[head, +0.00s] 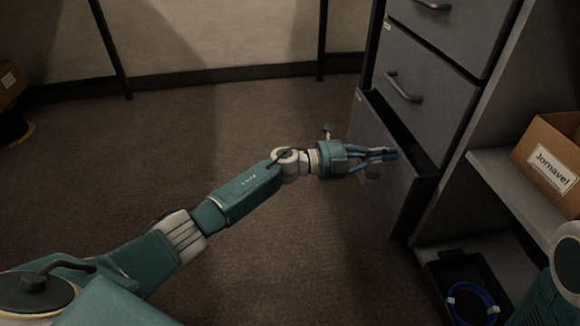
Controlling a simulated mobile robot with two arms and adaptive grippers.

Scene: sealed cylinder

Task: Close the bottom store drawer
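The bottom store drawer (401,205) is the lowest grey drawer in the cabinet at the right of the head view. It stands partly open, with a dark gap along its top edge. Its handle (372,173) shows just below my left gripper and is partly hidden. My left gripper (390,154) is in front of the drawer's face, its blue fingers drawn together at the tips with nothing seen between them. I cannot tell whether they touch the drawer. My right gripper is out of view; only part of my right arm shows at the lower right.
Above it, the middle drawer (425,88) and the top drawer (460,28) are shut. To the right, a shelf (505,180) holds a labelled cardboard box (552,155). A dark tray (440,283) with a blue cable coil (470,300) sits below. The carpet (230,130) left of the cabinet is clear.

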